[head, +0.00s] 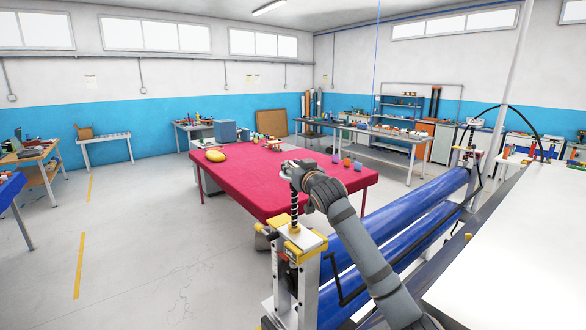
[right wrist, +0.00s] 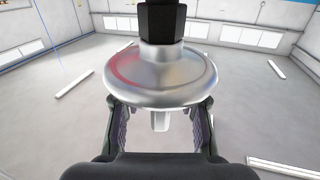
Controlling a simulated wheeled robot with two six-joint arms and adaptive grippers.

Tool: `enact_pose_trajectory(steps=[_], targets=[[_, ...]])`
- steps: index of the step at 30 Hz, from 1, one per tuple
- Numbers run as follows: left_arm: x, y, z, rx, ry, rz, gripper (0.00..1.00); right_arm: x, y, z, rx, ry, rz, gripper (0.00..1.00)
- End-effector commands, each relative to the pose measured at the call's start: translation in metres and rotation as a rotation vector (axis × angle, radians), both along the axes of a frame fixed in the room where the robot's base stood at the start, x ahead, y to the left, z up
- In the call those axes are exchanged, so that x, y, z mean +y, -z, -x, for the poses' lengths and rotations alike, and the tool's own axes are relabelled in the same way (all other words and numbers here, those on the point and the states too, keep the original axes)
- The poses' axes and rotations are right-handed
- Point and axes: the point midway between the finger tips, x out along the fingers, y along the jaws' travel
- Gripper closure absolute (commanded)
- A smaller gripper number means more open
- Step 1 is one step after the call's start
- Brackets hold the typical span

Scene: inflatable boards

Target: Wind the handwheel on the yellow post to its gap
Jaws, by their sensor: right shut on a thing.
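The yellow post (head: 297,240) stands at the lower middle of the head view, with a yellow cap and a dark threaded screw (head: 294,208) rising from it. My right gripper (head: 300,176) is at the top of the screw and mostly hides the handwheel there. In the right wrist view the handwheel (right wrist: 160,80) is a round silver disc with a red patch on its left side. The gap is not clearly visible. My left gripper is not in view.
Blue rollers (head: 400,232) run from the post toward a second yellow-topped post (head: 466,152) at the back right. A red-covered table (head: 240,180) stands behind the gripper. A large white table (head: 520,240) fills the right.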

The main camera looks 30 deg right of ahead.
Motion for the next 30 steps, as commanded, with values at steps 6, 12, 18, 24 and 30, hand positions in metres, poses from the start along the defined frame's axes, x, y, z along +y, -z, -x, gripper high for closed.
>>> enact_pose_trajectory(steps=[6,12,18,24,30], targets=[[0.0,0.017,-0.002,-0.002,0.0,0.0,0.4,0.0,0.004,-0.001,0.0,0.201,-0.009,1.0],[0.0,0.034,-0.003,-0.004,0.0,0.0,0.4,-0.002,0.005,0.0,0.002,0.391,-0.009,1.0],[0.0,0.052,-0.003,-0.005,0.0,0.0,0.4,-0.004,0.004,0.002,0.001,0.576,-0.005,1.0],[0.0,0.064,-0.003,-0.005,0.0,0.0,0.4,-0.006,0.002,0.004,0.002,0.736,-0.003,1.0],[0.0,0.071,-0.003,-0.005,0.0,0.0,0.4,-0.008,-0.001,0.006,0.0,0.856,0.0,1.0]])
